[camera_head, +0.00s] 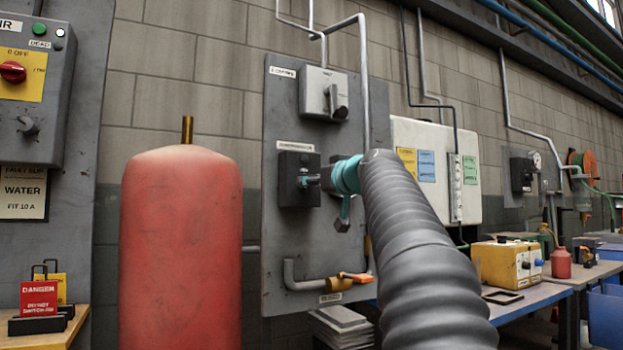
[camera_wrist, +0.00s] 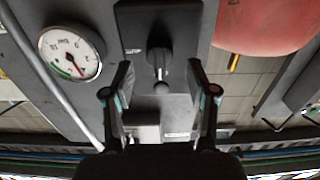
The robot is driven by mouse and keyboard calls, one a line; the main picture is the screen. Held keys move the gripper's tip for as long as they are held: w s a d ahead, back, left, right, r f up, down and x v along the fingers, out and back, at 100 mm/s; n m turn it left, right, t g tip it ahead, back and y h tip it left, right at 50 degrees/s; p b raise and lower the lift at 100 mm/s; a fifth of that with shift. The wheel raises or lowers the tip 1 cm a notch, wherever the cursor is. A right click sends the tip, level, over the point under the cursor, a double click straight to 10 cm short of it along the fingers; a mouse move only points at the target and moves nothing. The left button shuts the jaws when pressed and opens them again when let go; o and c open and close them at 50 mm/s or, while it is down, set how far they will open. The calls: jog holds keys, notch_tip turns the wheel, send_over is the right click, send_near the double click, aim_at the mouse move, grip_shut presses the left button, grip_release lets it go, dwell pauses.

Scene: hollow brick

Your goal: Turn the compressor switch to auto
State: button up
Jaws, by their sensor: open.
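The compressor switch (camera_head: 297,189) is a black box on the grey panel, with a small label above it too small to read. In the wrist view, its dark knob (camera_wrist: 159,62) sits on the black box face (camera_wrist: 136,20), with the handle pointing down the picture. My gripper (camera_head: 326,198) is in front of this box in the head view and partly hides it. In the wrist view, my gripper (camera_wrist: 160,84) is open, one finger on each side of the knob, with gaps visible. Position markings cannot be read.
A grey switch box (camera_head: 324,94) is above on the same panel (camera_head: 282,240). A red tank (camera_head: 180,245) stands to the left. A round gauge (camera_wrist: 70,52) is beside the switch in the wrist view. An orange-handled valve (camera_head: 352,278) is below.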

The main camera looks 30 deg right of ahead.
jog(key=shift+w, duration=1.1)
grip_shut()
jog(key=shift+m+p, duration=0.3)
jog(key=shift+d+f+m+p, duration=0.1)
jog(key=shift+m+p, duration=2.15)
jog(key=shift+m, duration=6.35)
